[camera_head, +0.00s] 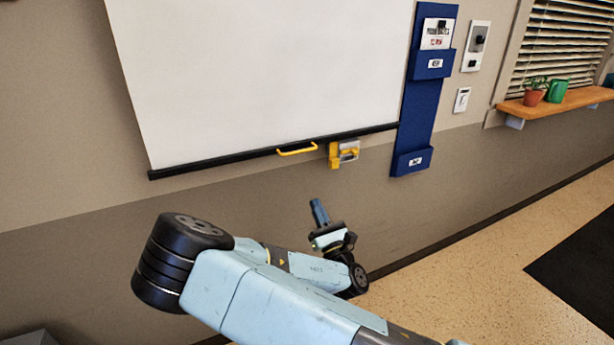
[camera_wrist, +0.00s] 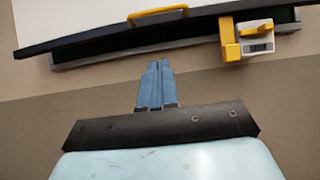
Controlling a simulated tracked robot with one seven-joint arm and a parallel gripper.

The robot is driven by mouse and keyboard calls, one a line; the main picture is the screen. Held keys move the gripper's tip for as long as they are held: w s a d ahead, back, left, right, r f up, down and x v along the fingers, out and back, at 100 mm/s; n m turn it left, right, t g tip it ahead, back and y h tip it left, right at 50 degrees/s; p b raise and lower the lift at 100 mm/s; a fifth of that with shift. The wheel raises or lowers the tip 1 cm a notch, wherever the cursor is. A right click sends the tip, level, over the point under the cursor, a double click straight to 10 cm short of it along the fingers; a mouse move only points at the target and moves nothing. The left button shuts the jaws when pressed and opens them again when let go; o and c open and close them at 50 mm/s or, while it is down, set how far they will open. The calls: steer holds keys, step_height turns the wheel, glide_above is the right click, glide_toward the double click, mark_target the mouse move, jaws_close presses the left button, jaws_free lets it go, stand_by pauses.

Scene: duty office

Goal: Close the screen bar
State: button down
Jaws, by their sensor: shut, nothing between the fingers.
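A white pull-down screen (camera_head: 265,75) hangs on the wall in the head view, with a black screen bar (camera_head: 222,162) along its lower edge. A yellow handle (camera_head: 297,149) is on the bar; it also shows in the wrist view (camera_wrist: 158,15). A yellow and grey latch (camera_head: 343,154) sits on the wall at the bar's right part; the wrist view shows it right of the handle (camera_wrist: 246,40). My gripper (camera_head: 317,205) is shut and empty, below the bar and apart from it. In the wrist view its fingertips (camera_wrist: 159,66) point up toward the bar, below the handle and left of the latch.
A blue wall holder (camera_head: 415,120) hangs right of the screen. Further right are small wall boxes (camera_head: 475,45) and a wooden sill (camera_head: 560,101) with a plant pot (camera_head: 534,97) and a green can (camera_head: 557,91). The floor (camera_head: 470,265) is clear up to a dark mat.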

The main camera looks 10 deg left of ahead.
steer(key=s+d+r+x, duration=0.1)
steer(key=r+x, duration=0.1)
steer(key=x, duration=1)
steer(key=shift+a+r, duration=0.2)
steer(key=shift+r, duration=0.2)
steer(key=shift+w, duration=0.15)
steer(key=shift+r, duration=0.1)
